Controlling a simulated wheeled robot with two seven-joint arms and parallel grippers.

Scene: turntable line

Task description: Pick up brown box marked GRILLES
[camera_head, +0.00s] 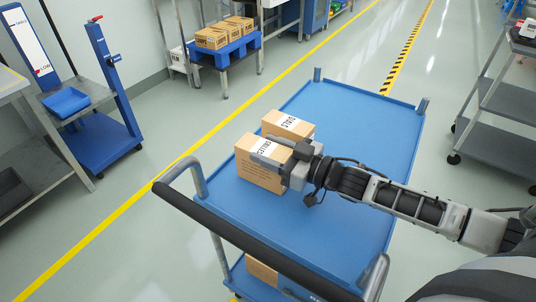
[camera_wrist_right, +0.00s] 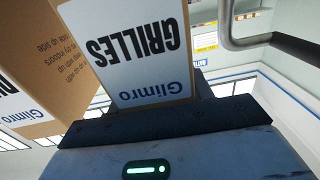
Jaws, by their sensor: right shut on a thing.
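The brown box marked GRILLES (camera_head: 255,172) is near the left edge of the blue cart top, towards the push handle. My right gripper (camera_head: 279,155) reaches it from the right and is shut on it, with the fingers across its upper part. Whether the box touches the cart top or is slightly raised, I cannot tell. In the right wrist view the white GRILLES label (camera_wrist_right: 135,50) fills the space just beyond my gripper. My left gripper is not in view.
The blue cart top (camera_head: 360,130) is clear behind and right of the boxes. Its black handle (camera_head: 250,240) runs along the near side. Another brown box (camera_head: 262,271) is on the lower shelf. A blue pallet (camera_head: 228,50) with several boxes stands at the back left.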

